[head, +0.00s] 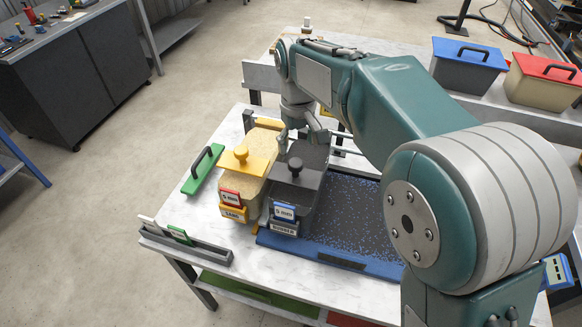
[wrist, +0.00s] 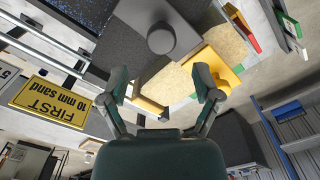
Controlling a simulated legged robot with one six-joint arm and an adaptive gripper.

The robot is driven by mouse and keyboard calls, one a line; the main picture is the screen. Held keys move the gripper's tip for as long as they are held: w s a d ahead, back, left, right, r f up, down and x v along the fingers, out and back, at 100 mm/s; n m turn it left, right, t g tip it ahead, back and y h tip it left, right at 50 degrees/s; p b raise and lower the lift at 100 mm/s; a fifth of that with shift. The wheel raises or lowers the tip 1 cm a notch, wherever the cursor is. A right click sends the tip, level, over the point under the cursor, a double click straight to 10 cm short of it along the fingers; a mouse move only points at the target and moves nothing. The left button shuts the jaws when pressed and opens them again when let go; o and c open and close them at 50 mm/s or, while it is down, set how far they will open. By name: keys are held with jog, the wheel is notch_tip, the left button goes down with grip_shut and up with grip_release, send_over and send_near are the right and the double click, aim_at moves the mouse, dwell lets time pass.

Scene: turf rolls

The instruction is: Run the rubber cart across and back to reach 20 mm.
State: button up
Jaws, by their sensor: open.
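The rubber cart (head: 310,190) is a dark grey hopper with a dark knob (head: 295,167), a RUBBER label and a blue-framed tag that seems to read 5 mm. It stands at the left end of the speckled dark turf bed (head: 350,210). The yellow-lidded sand cart (head: 262,165) is beside it on the left, with a red tag. My gripper (head: 308,130) is open and empty, above the carts' far end. In the wrist view, its fingers (wrist: 162,85) are apart; the rubber cart's knob (wrist: 160,38) lies beyond them, the yellow knob (wrist: 228,78) to the right.
A green tool with a black handle (head: 203,168) lies left of the carts. A card rack (head: 185,242) lies at the table's front left. A yellow sign (wrist: 50,100) reads "FIRST 10 mm sand". Blue-lidded (head: 468,68) and red-lidded (head: 540,80) bins stand at the back right.

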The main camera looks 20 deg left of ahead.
aim_at(295, 162)
jog(key=f, duration=0.8)
jog(key=shift+a+f, duration=0.2)
jog(key=shift+a, duration=0.1)
jog(key=shift+d, duration=0.3)
jog(key=shift+c, duration=0.3)
jog(key=shift+a, duration=0.15)
grip_shut()
